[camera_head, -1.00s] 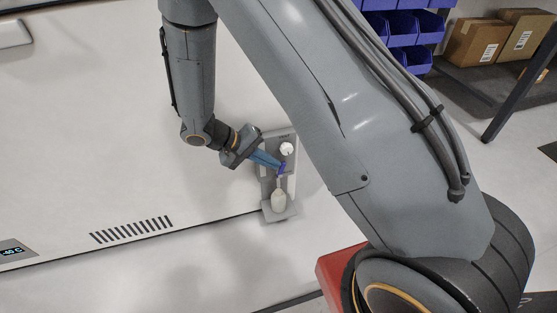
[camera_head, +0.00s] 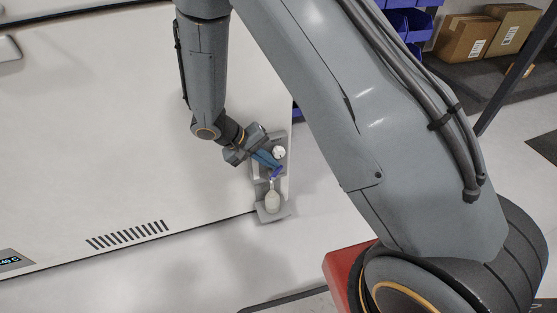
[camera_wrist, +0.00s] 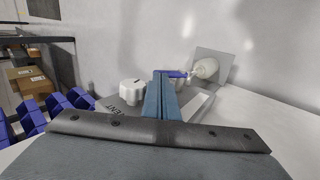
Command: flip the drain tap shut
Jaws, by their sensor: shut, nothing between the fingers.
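The fingers partly hide the tap's body in the head view.
A white vent knob (camera_head: 279,153) is close to my fingers, and in the wrist view it is left of them (camera_wrist: 132,92). Blue bins (camera_head: 408,22) and cardboard boxes (camera_head: 466,36) stand farther off. Clear floor lies right of the fixture.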

